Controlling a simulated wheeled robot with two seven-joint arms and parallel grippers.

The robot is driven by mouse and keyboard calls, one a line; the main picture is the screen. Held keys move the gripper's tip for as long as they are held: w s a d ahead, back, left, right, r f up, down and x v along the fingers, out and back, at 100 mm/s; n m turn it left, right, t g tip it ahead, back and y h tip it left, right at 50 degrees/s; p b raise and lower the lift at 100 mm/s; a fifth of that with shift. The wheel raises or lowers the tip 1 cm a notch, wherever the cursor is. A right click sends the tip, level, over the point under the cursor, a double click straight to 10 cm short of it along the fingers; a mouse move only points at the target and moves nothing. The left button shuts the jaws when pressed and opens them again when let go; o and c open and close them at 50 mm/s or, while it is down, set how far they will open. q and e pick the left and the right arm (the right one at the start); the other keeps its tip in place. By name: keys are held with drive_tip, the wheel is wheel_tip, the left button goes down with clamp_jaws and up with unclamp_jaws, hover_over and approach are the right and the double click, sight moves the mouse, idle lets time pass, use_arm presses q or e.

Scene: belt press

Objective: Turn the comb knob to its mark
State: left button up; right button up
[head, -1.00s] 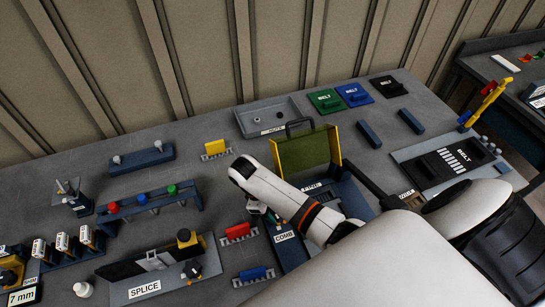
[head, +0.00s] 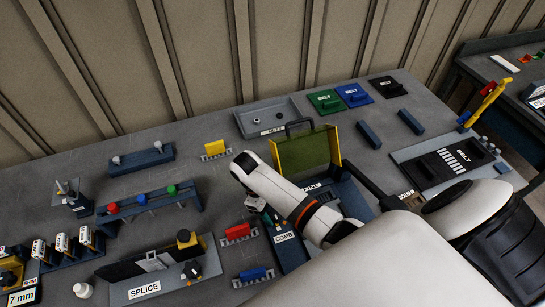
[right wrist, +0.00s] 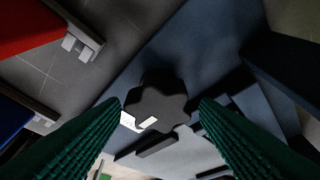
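The comb knob (right wrist: 158,95) is a dark, lobed knob on a blue-grey plate in the right wrist view. Small white patches (right wrist: 147,124) show at its lower edge; I cannot tell whether they are its pointer or its mark. My right gripper (right wrist: 160,104) has its two green ribbed fingers apart, one on each side of the knob, with narrow gaps showing. In the head view the COMB label (head: 284,238) shows on the blue station, while my right arm hides the knob. My left gripper is not in view.
A red comb-like piece (head: 238,233) and a blue one (head: 254,275) lie left of the station. An olive-and-yellow raised cover (head: 305,151) stands behind it. The SPLICE fixture (head: 160,270) is at front left, and a BELT panel (head: 450,160) is at right.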

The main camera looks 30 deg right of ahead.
drive_tip(key=shift+o, duration=0.7)
drive_tip(key=shift+w+r, duration=0.1)
drive_tip(key=shift+r, duration=0.05)
drive_tip(key=v, duration=1.1)
drive_tip(key=shift+r, duration=0.25)
drive_tip(key=shift+a+f, duration=0.1)
